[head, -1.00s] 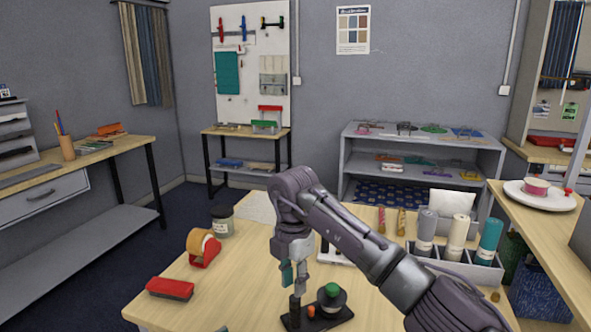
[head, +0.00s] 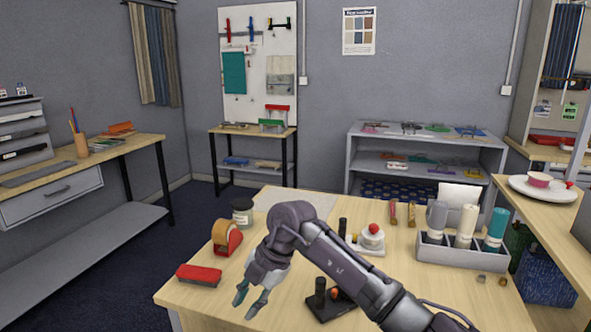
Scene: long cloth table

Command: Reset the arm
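My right arm comes in from the lower right over the table. Its gripper (head: 251,298) hangs over the front left part of the wooden table (head: 200,300), with its fingers apart and nothing between them. Farther back is a white base (head: 372,250) with a red-topped round piece (head: 374,231) and a dark post. My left gripper is not in view.
A red brush-like block (head: 199,275), an orange tape dispenser (head: 226,239) and a jar (head: 242,212) stand left of the arm. A grey divided holder (head: 462,254) with several rolls stands at the right. The table's front left corner is clear.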

